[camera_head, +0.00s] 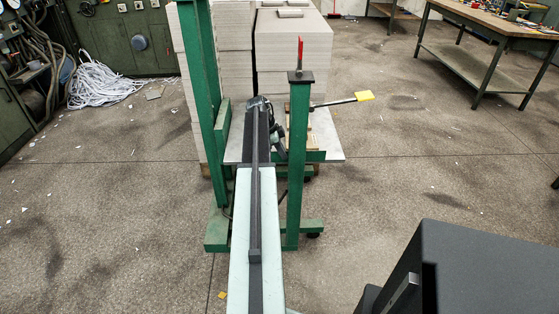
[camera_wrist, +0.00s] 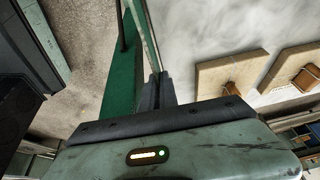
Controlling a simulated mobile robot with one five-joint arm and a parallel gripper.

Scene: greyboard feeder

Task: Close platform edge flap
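A grey metal platform plate (camera_head: 326,146) lies between the green posts in the head view, partly hidden behind my arm. I cannot tell for sure which part of it is the edge flap. In the wrist view a pale flat surface (camera_wrist: 205,32) fills the upper right, and a thin metal strip (camera_wrist: 146,32) runs beside a green bar (camera_wrist: 122,72). My gripper (camera_wrist: 156,88) shows as dark fingers close together at the lower end of that strip. Whether they touch or hold it is unclear. In the head view my arm reaches forward to the platform, and the fingertips are hidden.
A green post (camera_head: 296,170) with a red tip stands right of my arm, and a thicker green column (camera_head: 204,95) stands left. A rod with a yellow end (camera_head: 364,95) sticks out rightward. Greyboard stacks (camera_head: 292,50) stand behind. Floor at the right is mostly clear before a workbench (camera_head: 478,60).

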